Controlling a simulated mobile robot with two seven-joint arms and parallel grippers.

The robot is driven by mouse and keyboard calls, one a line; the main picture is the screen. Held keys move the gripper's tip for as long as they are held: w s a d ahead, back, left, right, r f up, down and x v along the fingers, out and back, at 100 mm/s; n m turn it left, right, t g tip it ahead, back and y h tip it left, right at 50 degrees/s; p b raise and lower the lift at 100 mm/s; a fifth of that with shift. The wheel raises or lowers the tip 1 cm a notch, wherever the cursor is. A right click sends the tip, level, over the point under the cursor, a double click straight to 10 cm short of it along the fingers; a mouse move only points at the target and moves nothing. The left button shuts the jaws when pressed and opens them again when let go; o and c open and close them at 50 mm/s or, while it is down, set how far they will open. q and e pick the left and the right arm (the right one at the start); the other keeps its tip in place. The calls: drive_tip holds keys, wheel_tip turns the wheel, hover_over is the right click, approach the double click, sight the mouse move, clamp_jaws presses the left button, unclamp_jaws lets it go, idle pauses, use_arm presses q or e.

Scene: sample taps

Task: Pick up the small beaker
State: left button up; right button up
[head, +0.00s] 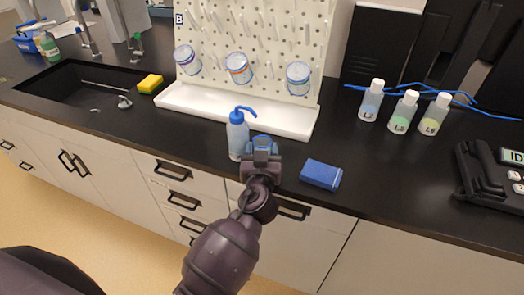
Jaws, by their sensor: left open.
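A small clear beaker with blue on it (263,141) stands on the black counter near its front edge, just beyond my left gripper (261,155). The gripper is open, at the near side of this beaker, and hides its lower part. I cannot tell whether the fingers touch it. Three more beakers hang on the white pegboard: a left one (188,61), a middle one (239,69) and a right one (298,77). My right gripper is not in view.
A wash bottle (237,136) stands close left of the small beaker. A blue box (321,174) lies to the right. The pegboard's white tray (205,101) is behind. Several capped bottles, including a clear one (371,101), stand further right. A sink (75,85) and yellow sponge (150,83) are left.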

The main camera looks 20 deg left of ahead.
use_arm(q)
drive_tip(key=c, duration=0.6)
drive_tip(key=shift+o, duration=0.2)
